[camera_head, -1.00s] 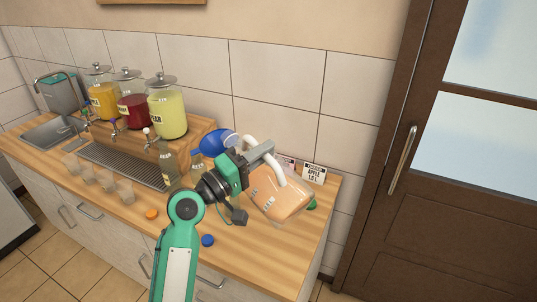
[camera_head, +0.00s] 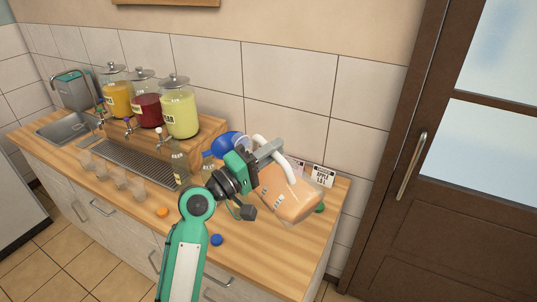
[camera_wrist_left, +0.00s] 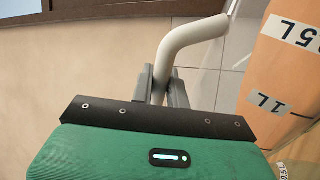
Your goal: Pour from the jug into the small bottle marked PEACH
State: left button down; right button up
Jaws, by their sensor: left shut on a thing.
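The jug (camera_head: 290,196) has a white handle and holds peach-orange liquid. It is tilted above the right part of the counter. My left gripper (camera_head: 268,151) is shut on its handle. In the left wrist view the gripper's fingers (camera_wrist_left: 161,86) clasp the white handle (camera_wrist_left: 190,38), with the jug's marked side (camera_wrist_left: 285,75) at the right. Small clear bottles stand behind my arm: one (camera_head: 181,166) shows well, another (camera_head: 208,166) is partly hidden. I cannot read PEACH on either. A blue object (camera_head: 223,145), possibly a funnel, is above the second bottle, partly covered by my arm.
Dispensers with orange (camera_head: 116,98), red (camera_head: 147,110) and yellow (camera_head: 180,113) drinks stand on a wooden riser. Several cups (camera_head: 119,179) stand left. An orange cap (camera_head: 162,212) and a blue cap (camera_head: 217,239) lie on the counter. An APPLE card (camera_head: 321,176) stands behind the jug.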

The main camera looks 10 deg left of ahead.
pick_arm(q)
jog(key=shift+r, duration=0.15)
jog(key=shift+w+a+r+n+p, duration=0.2)
jog(key=shift+r+n+p, duration=0.3)
jog(key=shift+p, duration=0.4)
jog(key=shift+a+r, duration=0.1)
jog(key=shift+r, duration=0.05)
